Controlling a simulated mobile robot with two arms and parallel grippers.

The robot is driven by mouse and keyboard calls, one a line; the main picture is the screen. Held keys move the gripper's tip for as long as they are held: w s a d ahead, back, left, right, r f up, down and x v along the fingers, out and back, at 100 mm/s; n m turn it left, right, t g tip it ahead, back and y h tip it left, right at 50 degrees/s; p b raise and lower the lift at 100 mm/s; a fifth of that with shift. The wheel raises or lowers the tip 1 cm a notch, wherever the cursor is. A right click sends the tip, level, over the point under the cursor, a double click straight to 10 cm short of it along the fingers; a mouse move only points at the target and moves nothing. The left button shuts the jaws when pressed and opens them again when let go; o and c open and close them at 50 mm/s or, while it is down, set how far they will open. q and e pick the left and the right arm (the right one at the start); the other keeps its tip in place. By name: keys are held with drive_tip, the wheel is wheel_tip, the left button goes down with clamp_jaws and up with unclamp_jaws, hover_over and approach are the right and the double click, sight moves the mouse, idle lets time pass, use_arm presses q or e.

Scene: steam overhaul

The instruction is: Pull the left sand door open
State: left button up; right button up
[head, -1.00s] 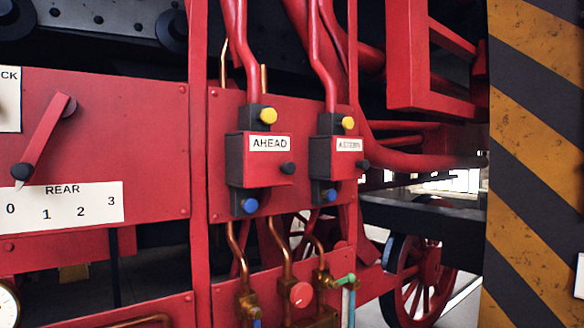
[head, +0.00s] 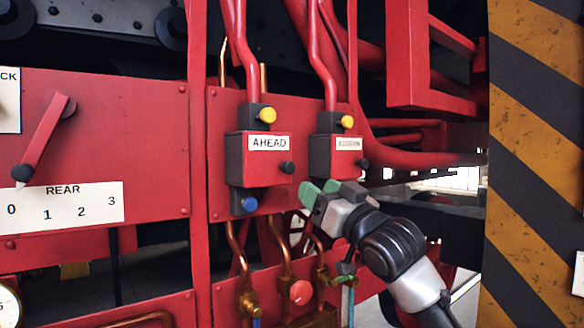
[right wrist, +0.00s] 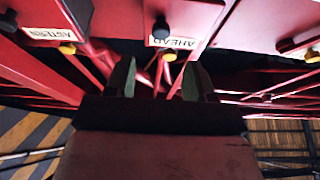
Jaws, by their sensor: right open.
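The left sand door, as I take it, is the red front of the box labelled AHEAD (head: 267,170), with a black knob (head: 286,168) at its right. It looks closed. A yellow knob sits above it and a blue knob below. The right box, labelled ASTERN (head: 346,160), stands beside it. My right gripper (head: 320,190) is open and empty, low in front of the right box, hiding its blue knob. In the right wrist view the AHEAD label and its black knob (right wrist: 160,30) show upside down, beyond the open green-padded fingers (right wrist: 159,80). My left gripper is not in view.
Red pipes (head: 248,60) rise above the boxes. Copper pipes with a red valve knob (head: 300,292) lie below. A lever with a REAR scale (head: 70,205) is at left. A striped pillar (head: 535,150) stands at right.

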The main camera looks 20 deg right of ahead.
sight(291, 170)
drive_tip(key=p+x, duration=0.5)
drive_tip(key=x, duration=0.4)
drive_tip(key=shift+s+r, duration=0.1)
drive_tip(key=shift+w+a, duration=0.15)
drive_tip(key=shift+w, duration=0.25)
clamp_jaws()
